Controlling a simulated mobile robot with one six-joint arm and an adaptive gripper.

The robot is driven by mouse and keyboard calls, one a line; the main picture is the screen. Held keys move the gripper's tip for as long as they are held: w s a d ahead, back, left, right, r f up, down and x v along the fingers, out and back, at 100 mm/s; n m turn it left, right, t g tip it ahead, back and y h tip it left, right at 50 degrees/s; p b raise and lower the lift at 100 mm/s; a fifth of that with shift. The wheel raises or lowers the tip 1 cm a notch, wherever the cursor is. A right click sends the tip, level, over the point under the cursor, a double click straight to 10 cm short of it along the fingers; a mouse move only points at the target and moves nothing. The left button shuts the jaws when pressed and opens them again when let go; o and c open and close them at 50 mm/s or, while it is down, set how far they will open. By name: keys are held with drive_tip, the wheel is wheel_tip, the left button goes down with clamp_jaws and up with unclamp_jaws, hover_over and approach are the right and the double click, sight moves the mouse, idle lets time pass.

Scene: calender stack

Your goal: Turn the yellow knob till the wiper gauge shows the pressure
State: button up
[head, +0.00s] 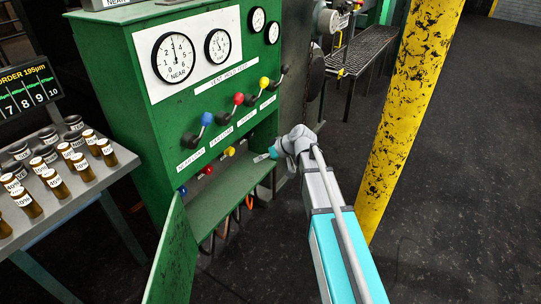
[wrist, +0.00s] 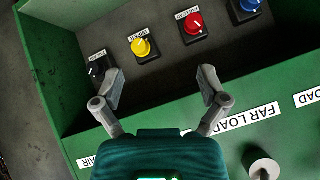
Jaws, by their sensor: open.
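The yellow knob (wrist: 140,47) sits on a black square base inside the green cabinet's open compartment, with a small label beside it. It also shows in the head view (head: 229,151). My gripper (wrist: 161,74) is open and empty, its two fingers spread at the compartment's mouth. The knob lies beyond the fingertips, nearer the left finger, and is apart from them. In the head view my gripper (head: 271,154) is at the right end of the compartment. Small gauges (head: 257,20) are at the panel's upper right; I cannot tell which is the wiper gauge, or read them.
A red knob (wrist: 193,24), a blue knob (wrist: 245,8) and a black knob (wrist: 97,68) flank the yellow one. Several levers stick out above the compartment, including a yellow-tipped lever (head: 264,82). An open green door (head: 172,258) hangs below. A yellow post (head: 412,90) stands right.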

drive_tip(key=shift+m+g+h, duration=0.5)
drive_tip(key=shift+m+h, duration=0.1)
drive_tip(key=shift+h, duration=0.1)
drive_tip(key=s+r+p, duration=0.1)
drive_tip(key=s+d+p, duration=0.1)
drive_tip(key=s, duration=0.1)
drive_tip(key=s+d+r+p, duration=0.1)
drive_tip(key=p, duration=0.1)
drive_tip(key=shift+s+r, duration=0.3)
drive_tip(key=shift+s, duration=0.05)
drive_tip(key=shift+s, duration=0.1)
drive_tip(key=s+d+f+m+g+h, duration=0.25)
drive_tip(key=s+d, duration=0.25)
drive_tip(key=s, duration=0.4)
drive_tip(key=s+d+f+m+g+h, duration=0.1)
drive_tip(key=s+d+m+h, duration=0.3)
drive_tip(key=s, duration=0.5)
wheel_tip(320, 180, up, 18)
drive_tip(key=d+p, duration=0.1)
drive_tip(key=p, duration=1.7)
drive_tip(key=shift+f+n, duration=0.15)
drive_tip(key=shift+n, duration=0.2)
drive_tip(key=shift+s+d, duration=0.1)
drive_tip(key=shift+c, duration=0.3)
